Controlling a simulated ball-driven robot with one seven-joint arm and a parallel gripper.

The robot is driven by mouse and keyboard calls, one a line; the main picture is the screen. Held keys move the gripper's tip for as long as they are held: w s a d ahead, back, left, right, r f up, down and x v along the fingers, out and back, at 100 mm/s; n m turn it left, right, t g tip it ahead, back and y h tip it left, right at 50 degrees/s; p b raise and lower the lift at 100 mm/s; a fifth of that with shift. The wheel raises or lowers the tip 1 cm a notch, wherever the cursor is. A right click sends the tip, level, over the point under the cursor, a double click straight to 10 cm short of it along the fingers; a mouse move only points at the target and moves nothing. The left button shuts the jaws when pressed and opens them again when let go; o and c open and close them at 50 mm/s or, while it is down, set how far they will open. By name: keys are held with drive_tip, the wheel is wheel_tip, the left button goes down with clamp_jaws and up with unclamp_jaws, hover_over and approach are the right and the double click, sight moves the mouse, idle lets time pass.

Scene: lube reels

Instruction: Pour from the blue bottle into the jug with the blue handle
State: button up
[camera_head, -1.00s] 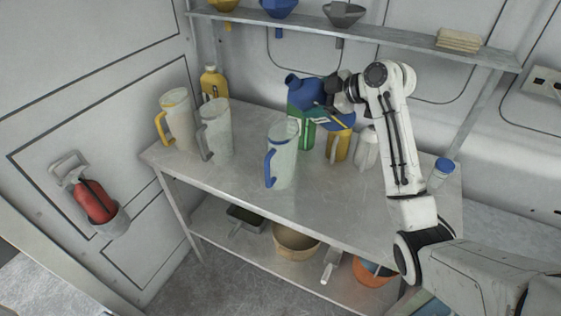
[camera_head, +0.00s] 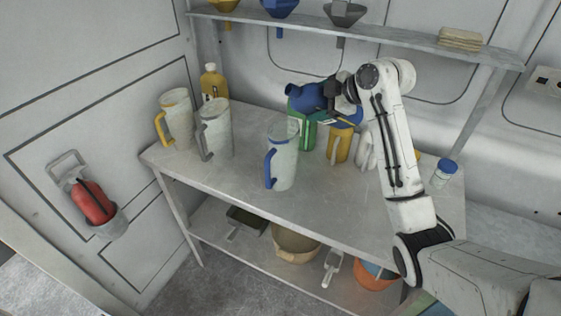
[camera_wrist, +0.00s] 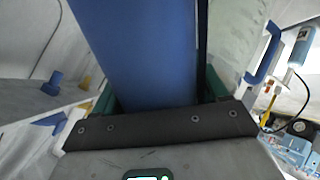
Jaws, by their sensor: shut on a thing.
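The blue bottle (camera_head: 306,96) is in my gripper (camera_head: 329,93), tilted until it lies nearly level, with its neck pointing left. In the head view it shows above and behind the rim of the jug with the blue handle (camera_head: 284,160). This jug is pale, translucent and upright on the table, its handle to the left. I see no stream between them. In the wrist view the bottle (camera_wrist: 140,50) fills the middle between my fingers, and the blue-handled jug (camera_wrist: 233,40) is to its right. The bottle's mouth is hidden there.
A grey-handled jug (camera_head: 217,135), a yellow-handled jug (camera_head: 178,120) and a yellow bottle (camera_head: 213,82) stand at the table's left. A green container (camera_head: 308,137) and a yellow one (camera_head: 341,146) stand behind the blue-handled jug. The table's (camera_head: 235,178) front left is clear.

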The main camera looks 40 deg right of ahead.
drive_tip(key=shift+r, duration=0.15)
idle(0.3)
drive_tip(key=shift+d+n+g+h, duration=0.25)
drive_tip(key=shift+n+g+h, duration=0.05)
drive_tip(key=shift+h, duration=0.1)
drive_tip(key=shift+b, duration=0.3)
drive_tip(key=shift+s+d+n+h, duration=0.1)
drive_tip(key=shift+n+h, duration=0.2)
drive_tip(key=shift+h, duration=0.2)
drive_tip(key=shift+r, duration=0.1)
